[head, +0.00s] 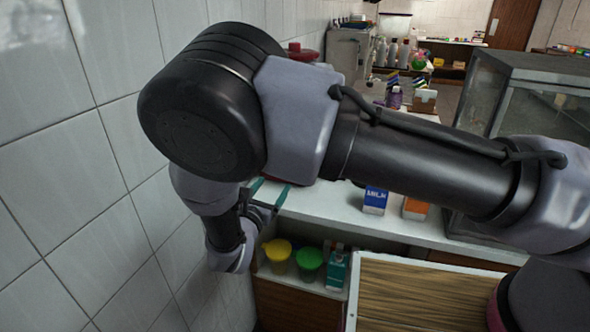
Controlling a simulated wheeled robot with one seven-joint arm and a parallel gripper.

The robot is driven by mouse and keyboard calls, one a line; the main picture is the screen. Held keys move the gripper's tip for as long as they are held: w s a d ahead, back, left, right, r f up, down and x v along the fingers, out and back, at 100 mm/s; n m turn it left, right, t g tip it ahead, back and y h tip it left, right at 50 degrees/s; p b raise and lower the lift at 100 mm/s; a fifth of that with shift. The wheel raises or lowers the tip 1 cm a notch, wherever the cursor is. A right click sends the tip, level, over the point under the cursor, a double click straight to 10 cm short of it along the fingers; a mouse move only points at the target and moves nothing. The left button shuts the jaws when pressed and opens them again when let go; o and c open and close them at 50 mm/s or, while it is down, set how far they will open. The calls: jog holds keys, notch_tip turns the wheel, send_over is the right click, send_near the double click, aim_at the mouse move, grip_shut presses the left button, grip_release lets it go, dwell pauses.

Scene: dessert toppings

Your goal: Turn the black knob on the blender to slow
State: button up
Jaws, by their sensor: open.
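My gripper (269,190) is open, with two teal fingertips set apart at the left end of the white counter, close to the tiled wall. A red lid-like piece (303,54) shows above my arm and a sliver of red shows just beyond the fingertips. These may be the top and base of the blender, but my arm covers most of what lies between. The black knob is hidden, so I cannot tell its setting or whether my gripper touches it.
A blue milk carton (375,199) and an orange carton (415,208) stand on the counter (330,208). Below are a yellow-lidded tub (277,254), a green-lidded tub (309,263) and a teal carton (336,270). A glass case (545,110) stands right. The tiled wall (80,190) bounds the left.

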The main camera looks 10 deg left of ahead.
jog(key=w, duration=1)
jog(key=shift+w+d, duration=0.3)
jog(key=shift+d, duration=0.1)
grip_shut()
